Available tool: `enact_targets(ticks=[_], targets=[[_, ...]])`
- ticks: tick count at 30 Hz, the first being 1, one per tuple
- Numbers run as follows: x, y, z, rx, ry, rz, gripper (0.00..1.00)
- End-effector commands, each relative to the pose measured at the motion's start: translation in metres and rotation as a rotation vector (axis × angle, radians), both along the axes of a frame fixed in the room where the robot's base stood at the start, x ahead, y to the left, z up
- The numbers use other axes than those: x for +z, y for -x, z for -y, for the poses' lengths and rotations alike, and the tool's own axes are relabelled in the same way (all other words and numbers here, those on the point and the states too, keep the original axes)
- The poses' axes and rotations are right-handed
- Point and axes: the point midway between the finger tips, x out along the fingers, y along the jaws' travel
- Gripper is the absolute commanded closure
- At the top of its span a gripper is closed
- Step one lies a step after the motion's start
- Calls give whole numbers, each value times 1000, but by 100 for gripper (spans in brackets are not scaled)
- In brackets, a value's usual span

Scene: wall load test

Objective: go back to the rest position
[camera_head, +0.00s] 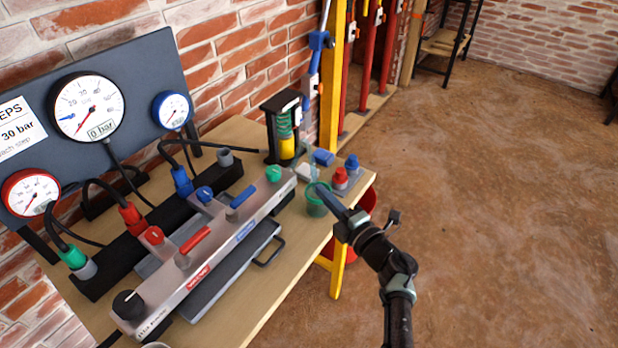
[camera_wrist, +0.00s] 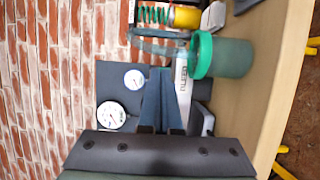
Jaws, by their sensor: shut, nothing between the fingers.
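My gripper (camera_head: 322,192) is in front of the right end of the workbench, near the green cup. Its fingers are shut with nothing between them, and they also show in the wrist view (camera_wrist: 161,75). In the head view the fingertips overlap the green cup (camera_head: 315,207); I cannot tell whether they touch it. In the wrist view the green-rimmed cup (camera_wrist: 226,57) is to the right of the fingers. My arm comes up from the lower right of the head view.
The workbench (camera_head: 270,318) holds a grey manifold (camera_head: 215,250) with coloured knobs and levers. A dark gauge panel (camera_head: 150,60) stands behind. Red-capped fittings (camera_head: 340,178) and a spring device (camera_head: 284,130) are near the gripper. A red bucket (camera_head: 368,202) is beside the bench. The floor (camera_head: 500,200) at right is clear.

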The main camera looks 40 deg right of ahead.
Motion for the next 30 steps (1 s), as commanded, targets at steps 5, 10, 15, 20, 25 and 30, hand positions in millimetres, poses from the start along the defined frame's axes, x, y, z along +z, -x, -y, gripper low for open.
enact_targets(ticks=[5, 10, 15, 20, 25, 30], targets=[[0, 1, 2, 1, 0, -1, 100], [0, 1, 2, 0, -1, -1, 100], [0, 1, 2, 0, -1, -1, 100], [4, 0, 2, -2, 0, 5, 100], [67, -23, 2, -42, 7, 111, 100], [190, -51, -15, -99, -45, 336, 100]])
